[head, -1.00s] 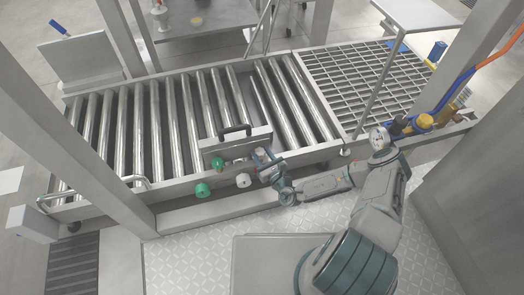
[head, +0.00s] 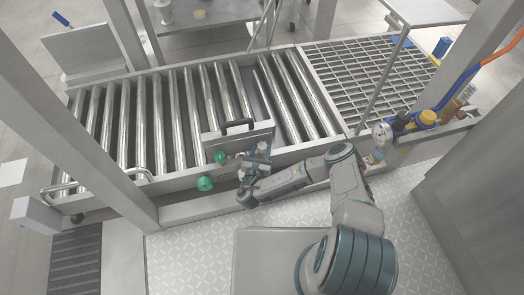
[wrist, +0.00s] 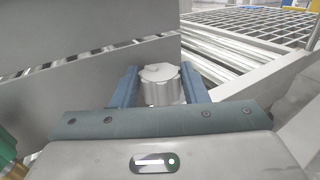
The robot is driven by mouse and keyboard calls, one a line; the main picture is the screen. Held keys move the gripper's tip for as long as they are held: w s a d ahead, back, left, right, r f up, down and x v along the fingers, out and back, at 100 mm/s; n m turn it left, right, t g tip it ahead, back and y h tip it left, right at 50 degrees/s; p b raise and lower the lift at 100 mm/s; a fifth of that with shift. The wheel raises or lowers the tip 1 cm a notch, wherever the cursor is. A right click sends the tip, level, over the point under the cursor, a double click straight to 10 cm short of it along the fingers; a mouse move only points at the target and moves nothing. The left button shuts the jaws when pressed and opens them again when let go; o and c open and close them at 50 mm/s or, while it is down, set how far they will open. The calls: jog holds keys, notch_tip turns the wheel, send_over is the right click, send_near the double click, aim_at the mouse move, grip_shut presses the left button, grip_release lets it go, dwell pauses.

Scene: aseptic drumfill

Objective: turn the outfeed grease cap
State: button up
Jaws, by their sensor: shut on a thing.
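A pale grey-white grease cap (wrist: 160,88) with a lobed rim and flat top shows in the wrist view between the two blue fingers. My gripper (wrist: 159,72) is shut on it, one finger on each side. In the head view my gripper (head: 254,166) is at the conveyor's front side rail and covers the cap there. The lower part of the cap is hidden by the gripper body in the wrist view.
Two green knobs (head: 205,183) (head: 220,157) sit just left of my gripper. A grey panel with a black handle (head: 237,123) stands close behind it. The roller conveyor (head: 157,110) lies beyond, with a grating (head: 365,75) to the right.

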jog(key=shift+m+h, duration=0.3)
jog(key=shift+h, duration=0.1)
jog(key=o, duration=1)
jog(key=shift+c, duration=0.2)
jog(key=shift+y, duration=0.3)
